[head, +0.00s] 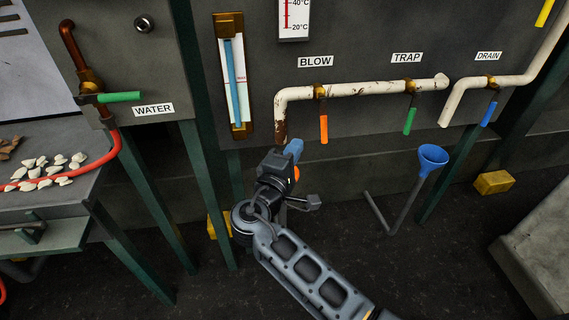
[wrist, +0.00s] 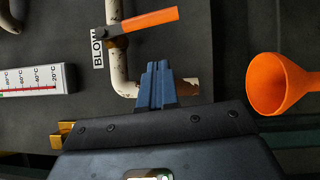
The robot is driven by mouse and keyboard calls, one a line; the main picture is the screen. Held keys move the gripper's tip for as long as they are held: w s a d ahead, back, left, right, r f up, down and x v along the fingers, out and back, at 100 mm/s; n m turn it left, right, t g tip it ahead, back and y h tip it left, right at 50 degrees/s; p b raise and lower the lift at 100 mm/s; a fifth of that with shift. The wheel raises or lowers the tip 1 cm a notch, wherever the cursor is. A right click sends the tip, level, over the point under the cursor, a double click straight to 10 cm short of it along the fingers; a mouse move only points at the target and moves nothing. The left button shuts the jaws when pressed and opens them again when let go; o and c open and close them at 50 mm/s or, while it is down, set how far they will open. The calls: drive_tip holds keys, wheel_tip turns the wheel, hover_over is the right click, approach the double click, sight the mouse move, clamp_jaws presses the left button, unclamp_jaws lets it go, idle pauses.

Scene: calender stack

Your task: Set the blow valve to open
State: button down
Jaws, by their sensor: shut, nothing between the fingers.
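The blow valve sits on the white pipe under the BLOW label (head: 315,62). Its orange handle (head: 323,129) hangs down, across the horizontal pipe; it also shows in the wrist view (wrist: 150,21). My gripper (head: 294,148) is below and left of the handle in the head view, apart from it. In the wrist view its blue fingers (wrist: 157,80) are shut together and empty. They appear in front of the pipe's downward leg, covering part of it. The handle is clear of the fingers there.
Right of blow are the TRAP valve with a green handle (head: 409,121) and DRAIN with a blue handle (head: 489,113). A blue funnel (head: 432,157) stands below. An orange funnel (wrist: 278,84) shows in the wrist view. A sight glass (head: 234,85) is left of the pipe.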

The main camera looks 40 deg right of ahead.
sight(325, 136)
drive_tip(key=shift+s+d+r, duration=0.1)
drive_tip(key=shift+s+d, duration=0.05)
drive_tip(key=shift+d, duration=0.75)
drive_tip(key=shift+s+d+r, duration=0.1)
drive_tip(key=shift+s+d, duration=0.05)
drive_tip(key=shift+d, duration=0.7)
drive_tip(key=shift+s+d, duration=0.15)
drive_tip(key=shift+d, duration=0.75)
drive_tip(key=shift+d+f, duration=0.1)
drive_tip(key=shift+s+d+f+n+t+h+b, duration=0.2)
drive_tip(key=shift+s+d+n+t+h+b, duration=0.25)
drive_tip(key=shift+n, duration=0.3)
drive_tip(key=shift+s+d+f+n+t+h+b, duration=0.15)
drive_tip(key=shift+s+d+n+b, duration=0.2)
drive_tip(key=shift+n+b, duration=0.35)
drive_tip(key=s+d+r+n+t+b, duration=0.4)
drive_tip(key=d+n+t+b, duration=0.3)
drive_tip(key=n, duration=0.6)
drive_tip(key=shift+s+r+t+b, duration=0.15)
drive_tip(key=shift+r+t+b, duration=0.15)
drive_tip(key=shift+r+b, duration=0.5)
drive_tip(key=shift+r, duration=0.15)
